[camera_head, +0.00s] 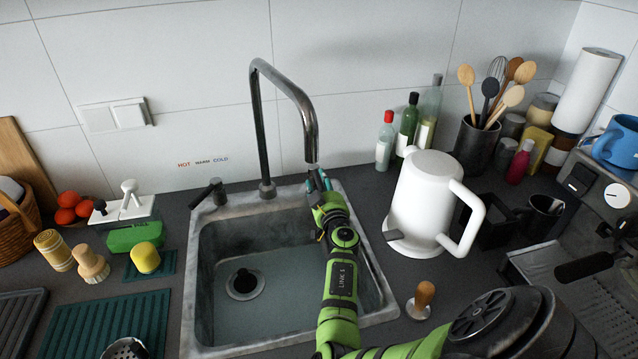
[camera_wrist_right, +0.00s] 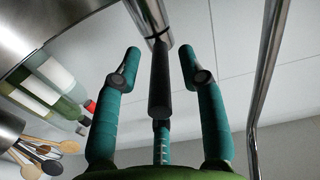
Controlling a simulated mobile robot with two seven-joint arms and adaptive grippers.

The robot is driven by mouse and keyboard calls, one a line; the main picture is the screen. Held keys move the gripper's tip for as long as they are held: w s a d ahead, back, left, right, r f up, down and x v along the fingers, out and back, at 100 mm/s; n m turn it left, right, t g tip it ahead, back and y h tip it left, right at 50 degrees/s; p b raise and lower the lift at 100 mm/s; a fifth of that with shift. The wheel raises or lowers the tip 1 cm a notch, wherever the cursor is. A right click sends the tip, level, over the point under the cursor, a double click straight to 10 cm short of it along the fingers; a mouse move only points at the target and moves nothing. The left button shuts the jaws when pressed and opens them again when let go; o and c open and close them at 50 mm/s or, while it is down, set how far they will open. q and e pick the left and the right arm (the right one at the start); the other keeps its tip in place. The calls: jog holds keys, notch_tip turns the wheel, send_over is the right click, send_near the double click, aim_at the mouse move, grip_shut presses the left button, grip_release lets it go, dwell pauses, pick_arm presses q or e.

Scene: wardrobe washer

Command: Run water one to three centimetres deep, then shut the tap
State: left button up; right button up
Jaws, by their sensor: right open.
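The grey stone sink (camera_head: 190,290) has a drain fitting (camera_head: 244,284) in its floor. The floor looks bluish and smooth; I cannot tell whether water covers it or how deep. The tall curved metal tap (camera_head: 262,130) stands behind the sink. A dark lever (camera_head: 208,193) sits on the back left rim. My right gripper (camera_head: 318,180) is at the spout's end, which partly hides behind it; no stream shows. In the wrist view, its open teal fingers (camera_wrist_right: 165,65) lie either side of a dark rod (camera_wrist_right: 159,85) below a chrome tube. My left gripper is out of view.
HOT, WARM, COLD lettering (camera_head: 203,162) is on the wall behind the lever. A white kettle (camera_head: 425,200) stands close right of my arm, with bottles (camera_head: 407,125) behind it.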

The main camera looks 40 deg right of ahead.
jog(key=shift+c, duration=1.2)
grip_shut()
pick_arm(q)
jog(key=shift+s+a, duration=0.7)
pick_arm(e)
jog(key=shift+r, duration=0.1)
